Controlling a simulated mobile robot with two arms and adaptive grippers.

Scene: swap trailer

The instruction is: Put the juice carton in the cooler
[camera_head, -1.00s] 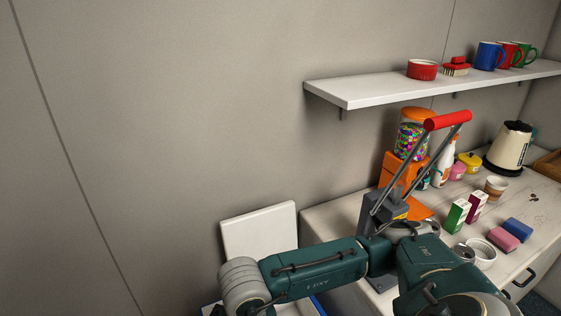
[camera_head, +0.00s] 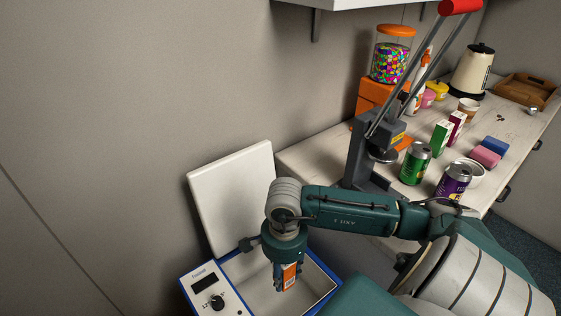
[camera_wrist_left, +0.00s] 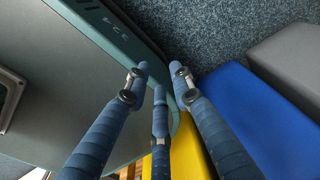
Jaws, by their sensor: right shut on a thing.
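The cooler (camera_head: 322,301) stands at the bottom centre of the head view. It has a blue rim, a white interior and a raised white lid (camera_head: 232,195). My right gripper (camera_head: 287,270) points down over the cooler's opening, shut on the juice carton (camera_head: 289,277), which is small, orange and white. The gripper's fingers hide part of the carton. I cannot tell whether the carton touches the cooler floor. My left gripper (camera_wrist_left: 158,82) shows in the left wrist view, with its blue fingers spread and nothing between them.
A control panel (camera_head: 208,289) with a knob is on the cooler's left. The counter (camera_head: 320,160) to the right holds a lever press (camera_head: 370,150), a candy jar (camera_head: 391,60), green (camera_head: 415,163) and purple (camera_head: 453,182) cans, cartons and a kettle (camera_head: 472,70).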

